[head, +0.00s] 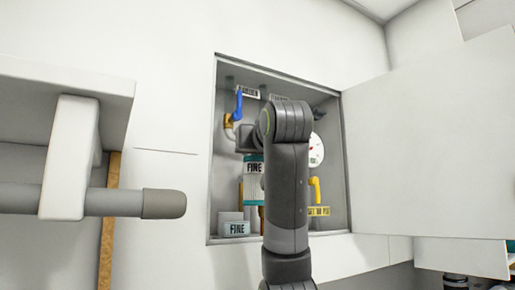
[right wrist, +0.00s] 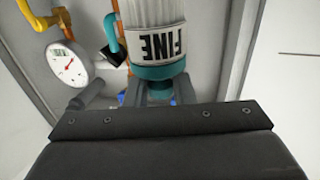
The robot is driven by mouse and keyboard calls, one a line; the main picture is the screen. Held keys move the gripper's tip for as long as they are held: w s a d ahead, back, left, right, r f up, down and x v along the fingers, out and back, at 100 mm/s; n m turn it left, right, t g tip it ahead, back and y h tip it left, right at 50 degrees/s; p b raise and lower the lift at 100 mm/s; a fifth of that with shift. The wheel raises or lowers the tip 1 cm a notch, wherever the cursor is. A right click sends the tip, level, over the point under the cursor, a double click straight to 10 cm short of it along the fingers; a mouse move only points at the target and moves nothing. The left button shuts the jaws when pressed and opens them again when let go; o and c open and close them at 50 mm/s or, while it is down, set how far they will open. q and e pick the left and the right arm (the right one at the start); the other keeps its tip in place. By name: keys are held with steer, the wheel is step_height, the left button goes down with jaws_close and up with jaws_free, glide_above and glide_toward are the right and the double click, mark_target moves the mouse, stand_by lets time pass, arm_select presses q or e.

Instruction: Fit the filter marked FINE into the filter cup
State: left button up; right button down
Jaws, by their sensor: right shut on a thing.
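The filter marked FINE (head: 253,190) is a white pleated cylinder with teal end bands, upright inside the open wall cabinet. In the right wrist view the filter (right wrist: 158,14) appears upside down, its label and teal cap close to my fingers. My right gripper (right wrist: 160,92) is shut on the filter's capped end. In the head view that gripper is mostly hidden behind my dark arm. I cannot make out the filter cup separately, nor whether the filter is inside it. My left gripper is not in view.
The cabinet (head: 211,215) holds a blue lever (head: 238,103), a yellow lever (head: 316,190), a round gauge (head: 317,150) and a grey block labelled FINE (head: 234,226). Its white door (head: 430,150) stands open at right. A shelf (head: 30,95) juts out at left.

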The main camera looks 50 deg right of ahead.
steer(key=shift+w+d+p, duration=1.85)
steer(key=shift+w+p, duration=0.5)
steer(key=shift+w, duration=3.45)
step_height(320, 180, down, 7)
steer(key=b, duration=0.6)
steer(key=shift+r, duration=0.2)
steer(key=shift+f, duration=0.1)
steer(key=c, duration=1.1)
jaws_free()
steer(key=shift+s, duration=0.1)
steer(key=shift+c, duration=0.2)
